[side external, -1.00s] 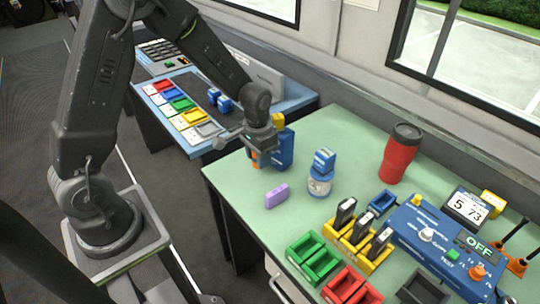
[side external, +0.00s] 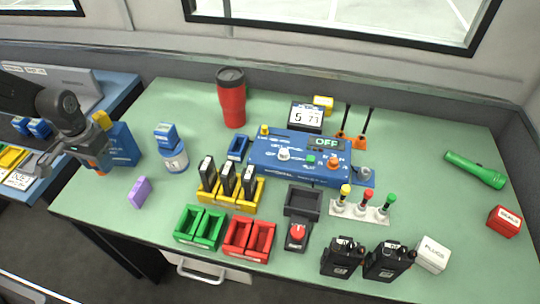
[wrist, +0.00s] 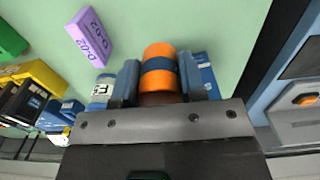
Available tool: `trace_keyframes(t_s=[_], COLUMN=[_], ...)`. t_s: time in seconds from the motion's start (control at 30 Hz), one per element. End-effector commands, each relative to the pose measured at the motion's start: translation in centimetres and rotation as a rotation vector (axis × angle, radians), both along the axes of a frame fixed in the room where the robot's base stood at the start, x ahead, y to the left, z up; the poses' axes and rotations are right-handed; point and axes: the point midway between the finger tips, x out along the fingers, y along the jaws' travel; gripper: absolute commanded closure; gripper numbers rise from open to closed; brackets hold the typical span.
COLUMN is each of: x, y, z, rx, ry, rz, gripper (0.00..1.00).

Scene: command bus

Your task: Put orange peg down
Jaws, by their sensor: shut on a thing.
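The orange peg (wrist: 160,57) has a dark blue band around its middle. It sits between the two jaws of my gripper (wrist: 160,78) in the wrist view, and the gripper is shut on it. In the side view my gripper (side external: 92,160) is over the left end of the green table, and only a bit of orange shows at its tip. The gripper hides much of the peg there. I cannot tell whether the peg touches the table.
A blue box (side external: 124,146) stands close beside my gripper. A purple block marked D-02 (wrist: 90,37) lies near, also in the side view (side external: 139,191). A blue-and-white pot (side external: 174,158) stands to the right. Bare green tabletop (side external: 100,206) lies in front, towards the table's left edge.

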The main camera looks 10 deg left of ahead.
Motion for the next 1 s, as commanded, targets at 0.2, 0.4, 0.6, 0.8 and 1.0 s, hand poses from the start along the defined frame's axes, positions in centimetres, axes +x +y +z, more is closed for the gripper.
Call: trace_keyframes(t_s=[0.2, 0.4, 0.6, 0.8, 1.0], x=[0.2, 0.1, 3.1, 6.2, 10.0], y=[0.0, 0.0, -2.5, -5.9, -12.1], z=[4.3, 8.6, 8.4, 8.6, 8.6], rx=[0.001, 0.001, 0.0, 0.0, 0.0], ry=[-0.009, -0.008, -0.002, -0.001, -0.001], rz=[0.0, 0.0, -0.037, -0.077, -0.141], gripper=[0.86, 0.86, 0.86, 0.86, 0.86])
